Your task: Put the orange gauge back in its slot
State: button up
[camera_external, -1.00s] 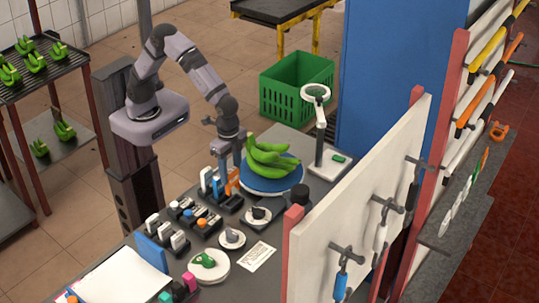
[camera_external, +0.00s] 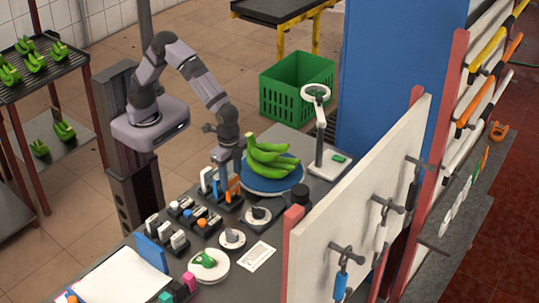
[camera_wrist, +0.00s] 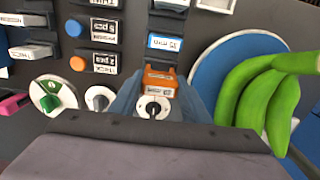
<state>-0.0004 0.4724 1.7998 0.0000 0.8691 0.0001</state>
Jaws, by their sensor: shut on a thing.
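The orange gauge (camera_wrist: 160,82) is between the jaws of my gripper (camera_wrist: 157,104) in the wrist view, lined up below the blue-and-white gauge (camera_wrist: 165,43). In the external view the orange gauge (camera_external: 234,188) is upright under my gripper (camera_external: 229,172), at the right end of the dark slotted rack (camera_external: 226,204). The rack also holds a white gauge (camera_external: 206,179) and a blue one (camera_external: 216,186). My gripper is shut on the orange gauge. The gauge's lower end and the slot under it are hidden, so I cannot tell how deep it sits.
Green bananas (camera_external: 268,160) lie on a blue round plate (camera_external: 258,184) close to the right of my gripper. A white panel (camera_external: 345,210) with hooks rises on the right.

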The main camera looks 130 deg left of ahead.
jog(key=shift+f, duration=0.2)
jog(key=shift+f+b, duration=0.3)
jog(key=shift+f, duration=0.05)
jog(key=shift+f+b, duration=0.45)
jog(key=shift+f, duration=0.45)
jog(key=o, duration=1.1)
jog(key=shift+c, duration=0.2)
jog(key=shift+r, duration=0.15)
jog(key=shift+r+b, duration=0.85)
jog(key=shift+r, duration=2.7)
